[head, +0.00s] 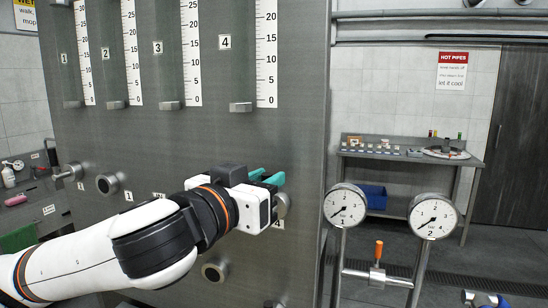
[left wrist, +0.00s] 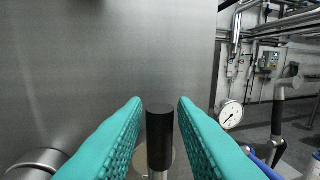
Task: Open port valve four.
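The grey panel (head: 150,130) carries upright scales numbered 1 to 4. Port valve four is at the panel's right side, mostly hidden behind my left gripper (head: 272,178) in the head view; a round metal part (head: 283,205) shows beside the gripper. In the left wrist view a dark handle (left wrist: 160,125) on a metal stem stands between the two teal fingers of my left gripper (left wrist: 160,104). The fingers are open, with a narrow gap on each side of the handle. My right gripper is not in view.
Round fittings (head: 107,184) and (head: 214,270) stick out of the panel near my left arm. Two dial gauges (head: 346,205) and (head: 433,216) on posts, with an orange-handled valve (head: 378,250), stand right of the panel. A workbench (head: 410,155) stands farther back.

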